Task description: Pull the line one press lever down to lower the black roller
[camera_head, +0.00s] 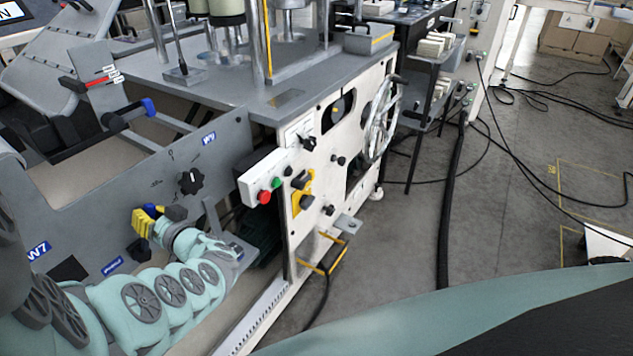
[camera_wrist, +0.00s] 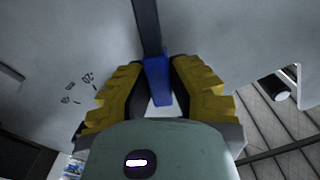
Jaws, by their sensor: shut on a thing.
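My gripper (camera_head: 158,216) is at the grey machine side panel at left in the head view. In the wrist view its yellow fingers (camera_wrist: 156,88) are closed around the blue grip (camera_wrist: 157,76) of a lever, one finger on each side. The lever's dark arm (camera_wrist: 147,28) runs up from the grip to the top of the wrist view. In the head view a bit of the blue grip (camera_head: 151,211) shows between the fingers, and the rest is hidden.
A black rotary knob (camera_head: 190,181) is on the panel above right of my gripper. A control box with red and green buttons (camera_head: 265,188) and a handwheel (camera_head: 383,120) are further right. Cables (camera_head: 540,105) lie on the floor, which has open room at right.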

